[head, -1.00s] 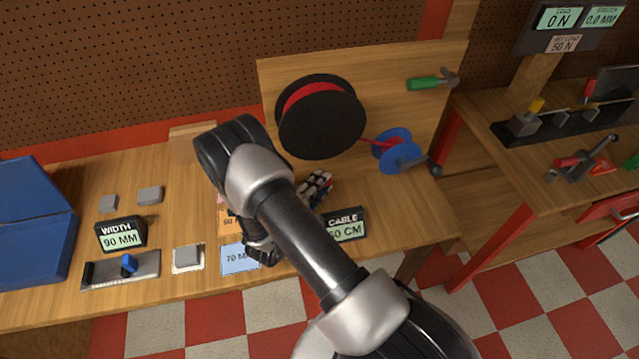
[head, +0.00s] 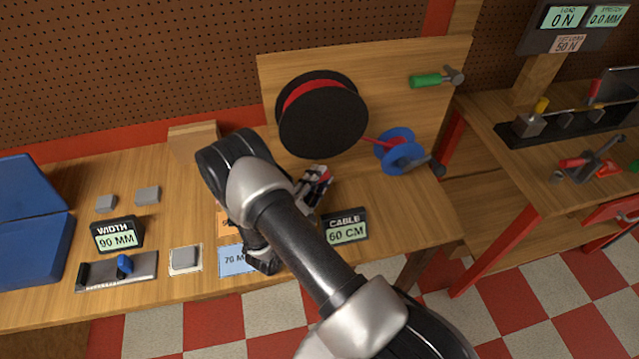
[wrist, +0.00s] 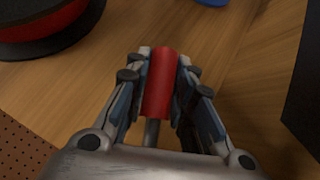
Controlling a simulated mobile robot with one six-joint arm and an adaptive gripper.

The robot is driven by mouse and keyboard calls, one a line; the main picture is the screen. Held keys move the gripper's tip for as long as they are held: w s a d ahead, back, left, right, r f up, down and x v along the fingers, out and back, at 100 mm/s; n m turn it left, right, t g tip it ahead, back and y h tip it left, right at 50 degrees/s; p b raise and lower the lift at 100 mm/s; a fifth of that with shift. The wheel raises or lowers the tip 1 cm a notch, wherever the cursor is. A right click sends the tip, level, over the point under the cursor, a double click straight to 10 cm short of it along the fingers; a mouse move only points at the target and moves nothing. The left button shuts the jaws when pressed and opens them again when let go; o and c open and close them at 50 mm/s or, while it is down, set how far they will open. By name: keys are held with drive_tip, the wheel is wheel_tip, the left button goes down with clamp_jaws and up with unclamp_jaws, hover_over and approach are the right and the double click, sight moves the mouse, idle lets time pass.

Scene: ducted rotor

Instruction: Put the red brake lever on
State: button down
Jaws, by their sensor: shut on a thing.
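My gripper (wrist: 163,58) is shut on a red cylindrical grip with a thin grey rod, which looks like the red brake lever (wrist: 161,85). The fingers press on both sides of the red part, and the rod runs back toward the palm. In the head view my gripper (head: 315,184) is over the bench in front of the backboard, with a little of the red lever (head: 325,175) showing. My arm hides part of the bench there. On the backboard are a big black reel with red cable (head: 322,115), a blue spool (head: 399,152) and a green-handled lever (head: 436,79).
The cable display (head: 345,227) stands close to my gripper on the right. Left are the width display (head: 117,235), a slide gauge (head: 118,270), grey blocks (head: 147,195) and a blue box (head: 35,262). A second bench (head: 480,170) stands right, beyond a gap.

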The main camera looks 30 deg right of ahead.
drive_tip(key=c, duration=1.4)
unclamp_jaws()
drive_tip(key=shift+o, duration=0.2)
drive_tip(key=v, duration=0.7)
drive_tip(key=shift+s+a, duration=0.15)
drive_tip(key=shift+a, duration=0.1)
drive_tip(key=shift+c, duration=0.4)
